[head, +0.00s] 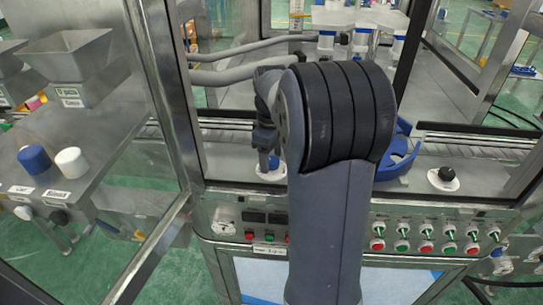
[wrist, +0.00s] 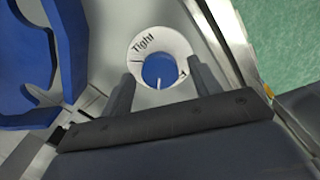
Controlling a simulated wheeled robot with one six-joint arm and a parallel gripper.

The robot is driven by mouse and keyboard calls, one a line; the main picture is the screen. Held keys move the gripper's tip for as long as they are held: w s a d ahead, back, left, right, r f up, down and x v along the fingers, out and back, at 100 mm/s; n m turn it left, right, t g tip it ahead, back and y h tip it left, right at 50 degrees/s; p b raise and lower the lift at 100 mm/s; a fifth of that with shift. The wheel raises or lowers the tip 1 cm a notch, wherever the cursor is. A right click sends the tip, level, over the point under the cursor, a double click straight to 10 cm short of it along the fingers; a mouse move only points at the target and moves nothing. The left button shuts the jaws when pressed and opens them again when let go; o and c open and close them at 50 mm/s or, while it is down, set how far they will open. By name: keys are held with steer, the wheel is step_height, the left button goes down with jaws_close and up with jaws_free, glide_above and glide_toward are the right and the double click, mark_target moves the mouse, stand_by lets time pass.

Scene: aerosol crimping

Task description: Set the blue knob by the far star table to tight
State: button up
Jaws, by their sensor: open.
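The blue knob (wrist: 158,70) sits in the middle of a white dial ring (wrist: 174,43) in the wrist view. "Tight" is printed on the ring's upper left. A pale pointer line on the knob points down toward my gripper, away from that word. My gripper (wrist: 163,76) is open, with one finger on each side of the knob; I cannot tell whether they touch it. In the head view the blue knob (head: 273,162) shows low beside my arm, below my gripper (head: 265,140). A blue star table (wrist: 22,65) is at the left of the wrist view.
In the head view a blue star table (head: 400,152) is partly hidden behind my arm. A black knob (head: 444,175) stands on the deck to the right. A button panel (head: 425,237) runs along the front. Metal frame posts (head: 165,90) stand on the left.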

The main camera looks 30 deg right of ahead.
steer(key=shift+f, duration=0.15)
steer(key=shift+c, duration=0.5)
steer(key=c, duration=0.9)
steer(key=shift+m, duration=0.3)
steer(key=m+p, duration=0.2)
steer(key=m, duration=0.1)
steer(key=shift+m, duration=0.3)
steer(key=m+p, duration=0.1)
steer(key=m, duration=0.3)
steer(key=shift+m+p, duration=0.3)
steer(key=shift+p, duration=0.1)
steer(key=m+p, duration=0.1)
steer(key=m, duration=0.3)
steer(key=shift+m, duration=0.3)
steer(key=m+p, duration=0.1)
steer(key=m, duration=0.3)
steer(key=shift+m, duration=0.3)
